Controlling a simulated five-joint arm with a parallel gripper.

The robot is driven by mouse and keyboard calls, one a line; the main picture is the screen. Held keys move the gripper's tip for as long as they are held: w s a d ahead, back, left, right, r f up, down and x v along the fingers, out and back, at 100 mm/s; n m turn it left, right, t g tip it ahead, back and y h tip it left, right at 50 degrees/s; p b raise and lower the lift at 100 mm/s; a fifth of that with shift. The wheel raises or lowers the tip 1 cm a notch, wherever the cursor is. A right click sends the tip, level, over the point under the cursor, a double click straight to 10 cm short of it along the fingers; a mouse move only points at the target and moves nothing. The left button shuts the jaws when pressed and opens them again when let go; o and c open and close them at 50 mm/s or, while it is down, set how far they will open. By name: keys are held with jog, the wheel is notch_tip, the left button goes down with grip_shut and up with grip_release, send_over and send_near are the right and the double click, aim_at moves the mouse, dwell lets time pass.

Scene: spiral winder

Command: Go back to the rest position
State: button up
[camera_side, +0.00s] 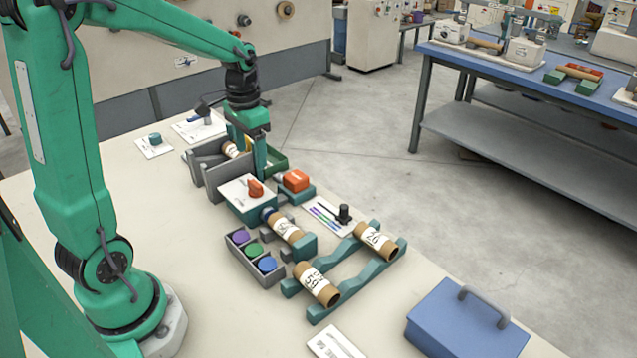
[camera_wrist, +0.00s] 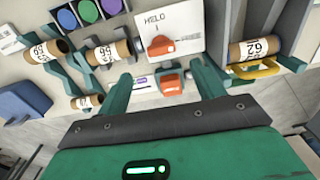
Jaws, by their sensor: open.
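My gripper (camera_side: 247,160) is open and empty, pointing down over the far part of the bench beside a grey open bin (camera_side: 208,180). In the wrist view its two teal fingers (camera_wrist: 163,85) are wide apart with nothing held between them. A cardboard tube (camera_side: 231,149) with a white label lies in the grey bin; it shows at the right of the wrist view (camera_wrist: 255,50), beside a yellow curved piece (camera_wrist: 257,70). Another tube (camera_side: 287,229) sits on the winder beside the white-topped box (camera_side: 240,190) with an orange knob (camera_side: 256,187).
Two labelled tubes (camera_side: 316,285) (camera_side: 375,241) lie on a teal rack (camera_side: 349,292). A tray of coloured discs (camera_side: 236,261), an orange button (camera_side: 296,180), a black knob (camera_side: 344,213) and a blue toolbox (camera_side: 455,325) stand nearby. The bench's left side is clear.

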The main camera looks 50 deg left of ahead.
jog(key=s+d+r+t, duration=0.5)
jog(key=s+d+r, duration=0.3)
jog(key=s+d, duration=0.4)
jog(key=shift+s+d, duration=0.2)
jog(key=shift+s, duration=0.15)
